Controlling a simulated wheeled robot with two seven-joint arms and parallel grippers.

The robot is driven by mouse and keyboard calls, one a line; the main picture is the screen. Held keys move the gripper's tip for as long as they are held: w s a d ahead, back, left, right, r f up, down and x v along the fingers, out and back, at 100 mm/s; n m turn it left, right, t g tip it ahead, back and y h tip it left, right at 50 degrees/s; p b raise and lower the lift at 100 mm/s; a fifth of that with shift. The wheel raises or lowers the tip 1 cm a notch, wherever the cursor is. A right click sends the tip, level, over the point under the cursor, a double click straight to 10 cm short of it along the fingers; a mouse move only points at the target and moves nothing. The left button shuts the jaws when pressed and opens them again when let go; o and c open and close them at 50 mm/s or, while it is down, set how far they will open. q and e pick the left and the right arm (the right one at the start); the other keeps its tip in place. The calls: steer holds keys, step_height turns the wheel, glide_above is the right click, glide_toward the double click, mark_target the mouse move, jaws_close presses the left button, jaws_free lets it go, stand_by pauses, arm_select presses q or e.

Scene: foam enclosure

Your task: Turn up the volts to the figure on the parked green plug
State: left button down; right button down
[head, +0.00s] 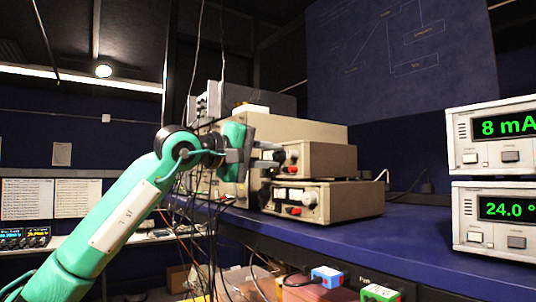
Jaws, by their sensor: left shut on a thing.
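My left gripper (268,155) is at the left of the front panel of the upper beige unit (325,160), seen side-on. Its fingers are shut on what looks like a knob there, which they mostly hide. A lower beige unit (345,202) with a small meter, red parts and a round knob sits beneath it. The green plug (380,293) is at the bottom edge, below the blue shelf, partly cut off; I cannot read a figure on it. No volts reading is legible. My right gripper is not in view.
A blue plug (327,275) is left of the green one. Two white display boxes stand at the right, the upper (492,136) reading 8 mA, the lower (496,220) 24.0 °. Dark cables hang below my left gripper. The blue shelf (410,235) is clear in front.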

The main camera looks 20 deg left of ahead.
arm_select(q)
steer(key=m, duration=0.5)
steer(key=shift+m+p, duration=0.3)
steer(key=shift+p, duration=0.1)
steer(key=shift+f+m, duration=0.1)
steer(key=shift+m, duration=0.8)
steer(key=c, duration=1.5)
jaws_free()
